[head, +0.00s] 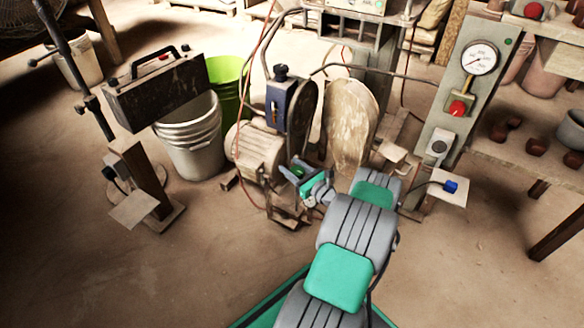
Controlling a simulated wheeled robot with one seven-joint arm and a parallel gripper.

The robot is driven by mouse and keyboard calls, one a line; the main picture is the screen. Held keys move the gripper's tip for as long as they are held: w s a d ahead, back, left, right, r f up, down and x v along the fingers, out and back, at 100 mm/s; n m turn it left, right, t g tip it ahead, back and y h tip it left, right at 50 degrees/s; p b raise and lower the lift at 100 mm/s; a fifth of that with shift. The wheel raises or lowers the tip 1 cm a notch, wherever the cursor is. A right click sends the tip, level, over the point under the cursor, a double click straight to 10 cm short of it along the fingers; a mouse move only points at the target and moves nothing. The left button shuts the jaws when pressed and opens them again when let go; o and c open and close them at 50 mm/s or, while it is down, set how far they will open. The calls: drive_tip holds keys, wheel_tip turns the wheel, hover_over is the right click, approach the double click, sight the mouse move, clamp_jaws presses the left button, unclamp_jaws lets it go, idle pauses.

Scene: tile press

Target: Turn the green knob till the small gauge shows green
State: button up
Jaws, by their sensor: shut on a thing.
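My gripper (299,176) is low in the middle of the head view, in front of the grey motor. Its dark fingers are shut on a small green piece (298,171), which looks like the green knob. The fingers hide most of it, so its turn angle cannot be told. I cannot make out a small gauge beside it. A round white gauge (480,58) with a dark needle is on the grey post at the upper right, away from my gripper.
A motor (255,150) with a dark wheel and a large worn disc (349,125) stand behind my gripper. A red knob (457,108) is below the white gauge. Buckets (193,145) stand left, shelves with pots right. The floor in front is mostly clear.

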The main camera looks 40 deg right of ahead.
drive_tip(key=shift+c, duration=1.3)
drive_tip(key=m+h+p, duration=0.1)
drive_tip(key=h, duration=0.1)
drive_tip(key=m+g+h+p, duration=0.1)
drive_tip(key=m+h, duration=0.1)
drive_tip(key=m+h+p, duration=0.1)
drive_tip(key=h, duration=0.2)
drive_tip(key=shift+s+d+m, duration=0.1)
drive_tip(key=shift+d+m, duration=0.2)
drive_tip(key=shift+d, duration=0.1)
drive_tip(key=shift+s+d+m+g+h+p, duration=0.1)
drive_tip(key=shift+d+m+g+h+p, duration=0.15)
drive_tip(key=shift+m+g+h, duration=0.65)
drive_tip(key=shift+s+d+m+g+h+p, duration=0.1)
drive_tip(key=shift+m+g+h+p, duration=0.3)
drive_tip(key=shift+h, duration=0.8)
drive_tip(key=shift+m, duration=0.3)
drive_tip(key=shift+d, duration=0.1)
